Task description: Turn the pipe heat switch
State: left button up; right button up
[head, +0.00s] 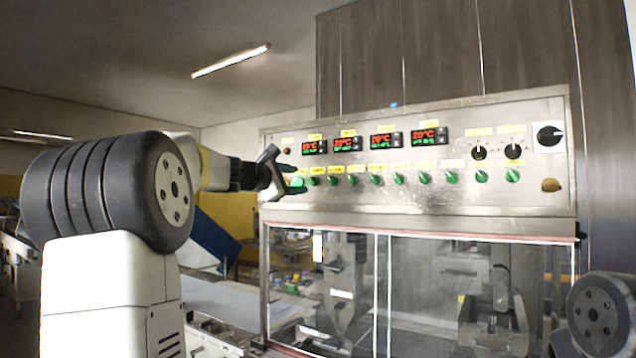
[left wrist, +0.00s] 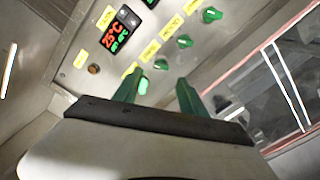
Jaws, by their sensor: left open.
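A row of green switches (head: 424,177) runs along the steel control panel (head: 540,195), each under a small yellow or pale label. The labels are too small to read, so I cannot tell which is the pipe heat switch. My left gripper (head: 293,180) is open at the left end of the row, its fingers pointing at the panel. In the left wrist view the green fingers (left wrist: 160,92) stand apart, with a lit green switch (left wrist: 143,86) beside the left finger and an unlit green switch (left wrist: 161,64) beyond them. Contact cannot be told. My right gripper is out of view.
Red and green temperature displays (head: 347,144) sit above the switches. Black dials (head: 513,151) and a large black rotary switch (head: 549,135) are at the panel's right. Below is a glazed machine enclosure (head: 420,290). A pale conveyor (head: 220,300) lies at lower left.

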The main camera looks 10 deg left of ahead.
aim_at(312, 181)
pick_arm(q)
jog(key=x, duration=0.7)
jog(key=shift+w+d+f, duration=0.1)
jog(key=shift+c, duration=0.4)
grip_shut()
